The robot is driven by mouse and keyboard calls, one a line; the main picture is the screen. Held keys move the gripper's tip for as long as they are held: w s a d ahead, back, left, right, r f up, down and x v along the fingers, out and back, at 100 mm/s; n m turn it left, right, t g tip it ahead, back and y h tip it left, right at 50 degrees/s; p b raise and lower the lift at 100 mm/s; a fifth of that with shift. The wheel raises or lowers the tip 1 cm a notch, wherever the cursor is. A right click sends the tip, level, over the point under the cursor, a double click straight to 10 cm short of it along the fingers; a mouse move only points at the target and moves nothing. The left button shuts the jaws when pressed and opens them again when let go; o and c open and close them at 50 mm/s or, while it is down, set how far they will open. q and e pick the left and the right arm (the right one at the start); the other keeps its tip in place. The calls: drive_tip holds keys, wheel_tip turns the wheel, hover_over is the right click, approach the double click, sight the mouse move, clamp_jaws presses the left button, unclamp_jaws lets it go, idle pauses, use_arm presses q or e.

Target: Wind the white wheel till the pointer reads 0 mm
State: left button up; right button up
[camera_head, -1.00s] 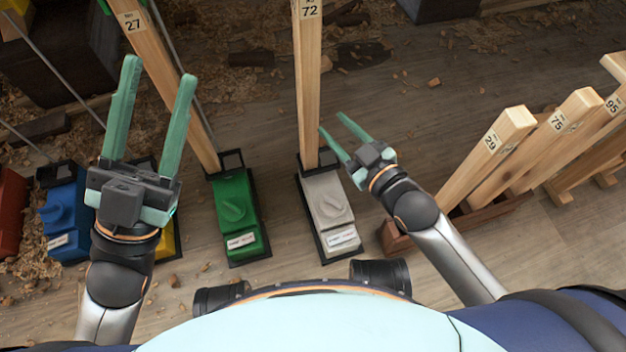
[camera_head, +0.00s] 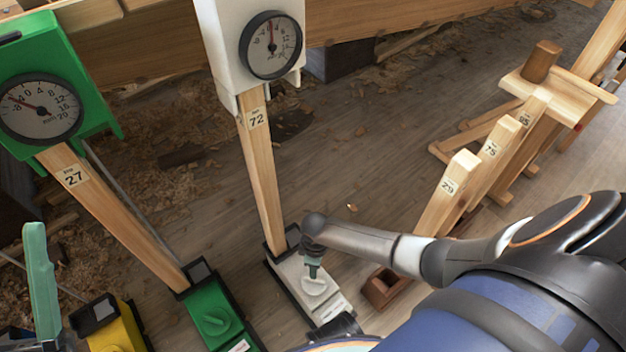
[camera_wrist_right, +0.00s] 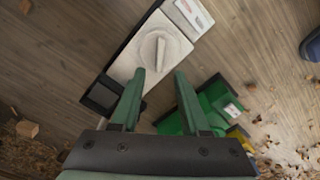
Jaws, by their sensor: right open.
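The white wheel (camera_head: 314,286) is a round knob with a raised bar, on a white box (camera_head: 326,308) at the foot of the post marked 72. It also shows in the right wrist view (camera_wrist_right: 158,52). The white gauge (camera_head: 271,46) tops that post; its red pointer stands almost straight up, but its exact reading is too small to tell. My right gripper (camera_head: 313,268) is just above the wheel in the head view. In the wrist view my right gripper (camera_wrist_right: 160,72) is open and empty, fingertips near the wheel's edge. One finger of my left gripper (camera_head: 40,280) shows at the far left.
A green gauge (camera_head: 40,104) tops the post marked 27, with a green box (camera_head: 215,318) at its foot. A yellow box (camera_head: 112,330) stands left of that. Wooden posts (camera_head: 447,190) and a trestle stand at right. Shavings lie on the floor.

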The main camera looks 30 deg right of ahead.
sight(315, 282)
wheel_tip(315, 282, down, 8)
drive_tip(key=b, duration=0.4)
drive_tip(key=shift+a+b, duration=0.1)
drive_tip(key=shift+b, duration=0.25)
use_arm(q)
wheel_tip(315, 282, down, 7)
drive_tip(key=d, duration=0.1)
drive_tip(key=shift+r+m+g, duration=0.15)
drive_tip(key=shift+m+g, duration=0.25)
use_arm(e)
drive_tip(key=shift+f, duration=0.1)
use_arm(q)
drive_tip(key=shift+w+r, duration=0.1)
drive_tip(key=shift+w, duration=0.05)
use_arm(e)
drive_tip(key=shift+c, duration=0.2)
clamp_jaws()
use_arm(q)
drive_tip(key=shift+r, duration=0.1)
